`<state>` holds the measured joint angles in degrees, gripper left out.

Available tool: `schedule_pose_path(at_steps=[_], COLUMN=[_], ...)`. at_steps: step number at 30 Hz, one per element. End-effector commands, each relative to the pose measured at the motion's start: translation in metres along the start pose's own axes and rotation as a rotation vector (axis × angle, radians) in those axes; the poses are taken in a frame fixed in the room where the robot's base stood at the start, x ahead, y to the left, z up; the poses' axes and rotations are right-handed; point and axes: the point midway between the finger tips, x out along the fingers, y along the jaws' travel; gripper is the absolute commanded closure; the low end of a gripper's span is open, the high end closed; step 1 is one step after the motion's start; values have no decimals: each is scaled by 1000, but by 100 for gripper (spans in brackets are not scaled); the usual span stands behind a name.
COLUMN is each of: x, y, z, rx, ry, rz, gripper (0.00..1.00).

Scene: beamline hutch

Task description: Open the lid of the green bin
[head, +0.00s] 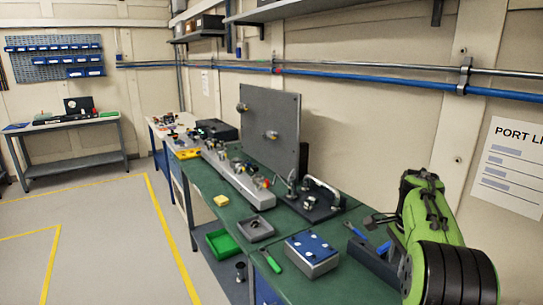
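A green bin (222,243) sits low at the left side of the green-topped bench, on a shelf below the bench top. It looks like a shallow green box; I cannot tell its lid from its body at this size. My gripper (374,219) is above the right part of the bench, at the end of my green and black arm, far to the right of the bin and apart from it. The gripper is small and dark here, and I cannot tell how far its fingers are apart.
The green bench (345,285) holds a blue-topped box (312,254), a grey tray (256,229), a green-handled tool (271,262) and a long grey rail (238,181). An upright grey panel (270,125) stands behind. The floor (110,235) left of the bench is clear.

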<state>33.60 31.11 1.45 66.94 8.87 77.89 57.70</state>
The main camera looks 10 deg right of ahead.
Motion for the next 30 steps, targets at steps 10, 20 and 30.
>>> schedule_pose_path(at_steps=[10,20,30], x=[-84,-48,-39], y=[120,250,261], z=[159,224,228], rx=[-922,-1615,-1684], ry=[131,268,283], rz=[-216,-404,-421], gripper=[63,63,63])
